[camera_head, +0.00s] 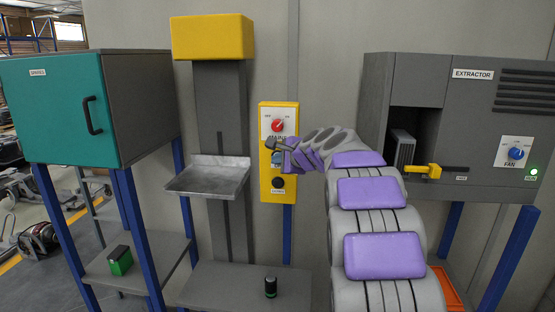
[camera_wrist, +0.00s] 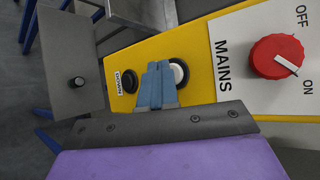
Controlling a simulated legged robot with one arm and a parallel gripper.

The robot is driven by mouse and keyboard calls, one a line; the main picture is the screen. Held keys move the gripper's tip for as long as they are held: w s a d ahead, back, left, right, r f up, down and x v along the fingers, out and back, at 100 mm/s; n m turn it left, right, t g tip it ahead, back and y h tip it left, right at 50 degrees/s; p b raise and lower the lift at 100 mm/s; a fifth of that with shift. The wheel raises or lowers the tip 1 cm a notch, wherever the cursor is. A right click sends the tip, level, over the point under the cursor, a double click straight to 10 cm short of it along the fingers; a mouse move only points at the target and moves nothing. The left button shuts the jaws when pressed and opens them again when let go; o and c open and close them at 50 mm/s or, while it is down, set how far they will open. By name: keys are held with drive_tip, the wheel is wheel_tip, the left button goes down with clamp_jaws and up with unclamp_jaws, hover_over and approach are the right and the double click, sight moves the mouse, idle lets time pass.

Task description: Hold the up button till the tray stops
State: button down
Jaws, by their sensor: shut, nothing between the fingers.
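The yellow control panel (camera_head: 265,190) carries a red MAINS knob (camera_head: 278,125) at its top and a black button (camera_head: 278,183) lower down. In the wrist view the black button (camera_wrist: 123,80) is labelled DOWN, and a white button (camera_wrist: 180,71) with a dark ring sits between it and the red knob (camera_wrist: 277,57). My gripper (camera_head: 276,155) is at the panel. Its blue fingers (camera_wrist: 158,70) are shut, empty, and partly cover the white button; I cannot tell whether they touch it. The grey metal tray (camera_head: 208,178) is on the lift column (camera_head: 220,100), left of the panel, empty.
A teal-doored cabinet (camera_head: 70,105) stands left. The grey extractor unit (camera_head: 470,120), with a yellow-handled lever (camera_head: 425,171) and blue FAN knob (camera_head: 516,153), is right. A black cylinder (camera_head: 270,287) stands below the tray; a green-black block (camera_head: 120,261) lies on a low shelf.

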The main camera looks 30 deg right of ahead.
drive_tip(key=shift+s+a, duration=0.3)
drive_tip(key=s+a, duration=0.1)
drive_tip(key=s, duration=0.1)
drive_tip(key=s+a+b, duration=0.1)
drive_tip(key=s+a, duration=0.1)
idle(0.6)
drive_tip(key=shift+d, duration=0.1)
